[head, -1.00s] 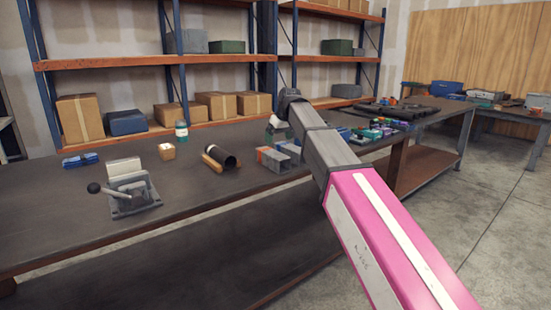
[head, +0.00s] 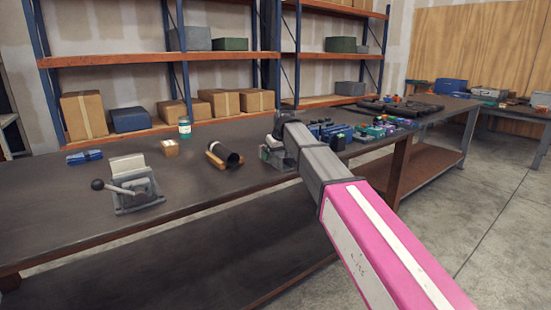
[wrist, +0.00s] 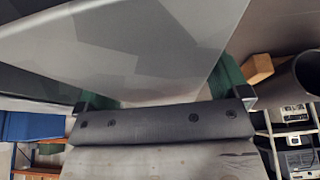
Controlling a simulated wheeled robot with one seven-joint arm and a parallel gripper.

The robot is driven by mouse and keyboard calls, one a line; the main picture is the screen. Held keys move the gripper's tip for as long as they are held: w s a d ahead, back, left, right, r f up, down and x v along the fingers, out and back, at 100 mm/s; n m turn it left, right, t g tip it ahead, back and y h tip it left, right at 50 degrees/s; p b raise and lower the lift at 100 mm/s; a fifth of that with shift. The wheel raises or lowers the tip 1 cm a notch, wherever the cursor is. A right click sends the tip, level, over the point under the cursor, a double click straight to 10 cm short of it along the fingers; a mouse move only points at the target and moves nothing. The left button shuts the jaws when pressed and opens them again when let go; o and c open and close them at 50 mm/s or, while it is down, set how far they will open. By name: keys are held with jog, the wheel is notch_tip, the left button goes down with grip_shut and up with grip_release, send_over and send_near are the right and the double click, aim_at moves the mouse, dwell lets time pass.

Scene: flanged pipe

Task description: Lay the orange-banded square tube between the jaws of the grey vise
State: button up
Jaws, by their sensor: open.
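The grey vise (head: 132,188) stands on the bench at the left in the head view, its lever to the left. My gripper (head: 274,150) is low over the bench, right of the black pipe and well right of the vise. In the wrist view my gripper (wrist: 168,92) has its green fingers apart. A broad grey surface (wrist: 150,45) fills the space between and beyond them, very close to the camera; I cannot tell whether it is the square tube. No orange band shows now; my arm covers the spot where the square tubes lay.
A black pipe (head: 222,155) lies on a wooden cradle. A small wooden box (head: 171,148), a teal-capped jar (head: 185,128) and a blue item (head: 84,156) stand farther back. Coloured small parts (head: 375,130) crowd the right. The bench between pipe and vise is clear.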

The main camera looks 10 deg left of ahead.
jog(key=shift+f, duration=0.1)
jog(key=c, duration=1.4)
jog(key=shift+c, duration=0.2)
